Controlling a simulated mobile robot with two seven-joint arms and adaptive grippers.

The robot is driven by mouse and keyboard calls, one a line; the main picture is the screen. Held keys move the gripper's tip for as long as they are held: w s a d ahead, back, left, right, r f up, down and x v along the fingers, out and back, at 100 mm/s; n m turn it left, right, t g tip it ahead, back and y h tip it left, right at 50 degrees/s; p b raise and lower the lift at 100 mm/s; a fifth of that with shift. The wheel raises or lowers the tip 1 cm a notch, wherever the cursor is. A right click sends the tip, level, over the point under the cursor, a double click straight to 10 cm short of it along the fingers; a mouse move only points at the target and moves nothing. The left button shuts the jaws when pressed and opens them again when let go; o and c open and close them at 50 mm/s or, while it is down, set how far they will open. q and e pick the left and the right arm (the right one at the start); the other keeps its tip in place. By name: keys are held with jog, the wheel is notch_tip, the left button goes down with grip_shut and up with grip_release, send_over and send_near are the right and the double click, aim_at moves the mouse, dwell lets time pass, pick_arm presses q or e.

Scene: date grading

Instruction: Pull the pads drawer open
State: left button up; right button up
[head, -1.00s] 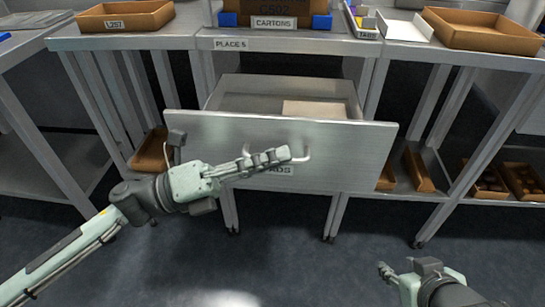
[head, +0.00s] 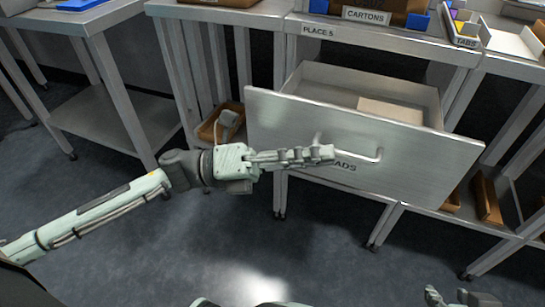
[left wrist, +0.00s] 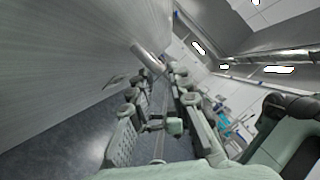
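The pads drawer (head: 300,128) is pulled well out of the table. Its grey front carries a label ending in "ADS", partly hidden by my left gripper. The bar handle (head: 378,154) shows at the middle of the front. My left gripper (head: 325,153) is in front of the handle's left part. In the left wrist view its two fingers (left wrist: 163,75) are apart with nothing visible between them, and the handle (left wrist: 148,57) lies just past the tips. Whether they touch it is unclear. My right gripper (head: 435,296) shows only in part at the bottom right.
A pale flat piece (head: 390,110) lies inside the drawer. Above are a "PLACE 5" table edge (head: 385,42), a cartons bin (head: 375,15) and a tabs tray (head: 462,40). Brown bins (head: 487,198) stand on the lower shelf at right. The floor in front is clear.

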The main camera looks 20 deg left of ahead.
pick_arm(q)
jog(key=v, duration=0.8)
